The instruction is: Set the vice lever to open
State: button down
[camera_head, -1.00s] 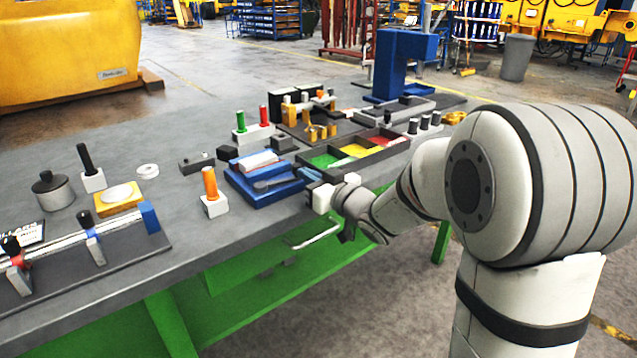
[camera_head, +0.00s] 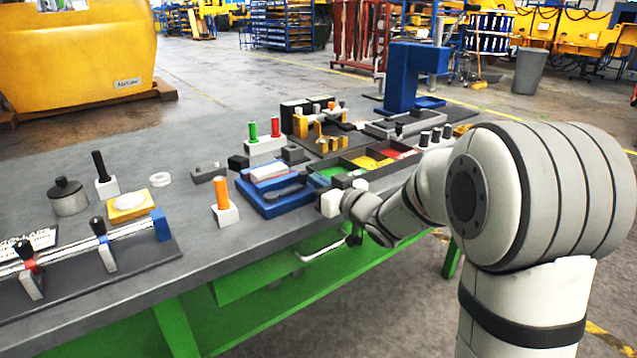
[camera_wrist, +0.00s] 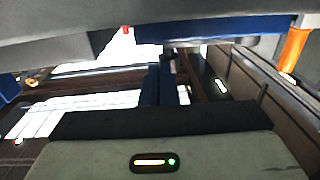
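A blue vice (camera_head: 270,204) with pale grey jaws lies flat near the front edge of the bench in the head view. Left of it, an upright orange lever handle (camera_head: 221,191) rises from a white block (camera_head: 225,216); no label shows that it belongs to the vice. In the wrist view an orange bar (camera_wrist: 293,48), likely the same handle, is at the upper right. A blue edge (camera_wrist: 215,28) crosses the top. My gripper (camera_head: 335,203) is at the vice's right end, apart from the orange handle. Its fingers cannot be made out clearly.
A black-handled lever (camera_head: 100,168) on a white block and a lidded pot (camera_head: 68,196) stand at left. Green and red handles (camera_head: 264,129) stand behind the vice. A coloured tray (camera_head: 372,163) lies right of it.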

jog(key=s+d+r+m+g+h+p, duration=0.25)
jog(key=s+d+h+p, duration=0.35)
jog(key=d, duration=0.4)
jog(key=s+d+r+m+g+h+p, duration=0.1)
jog(key=s+d+r+m+h+p, duration=0.25)
jog(key=s+d+h, duration=0.5)
jog(key=s+a+m+g+y+p, duration=0.1)
jog(key=s+g+p, duration=0.5)
jog(key=s, duration=1.3)
jog(key=shift+a+m+g+y, duration=0.4)
jog(key=shift+a+g+y, duration=0.35)
jog(key=shift+g+y, duration=0.25)
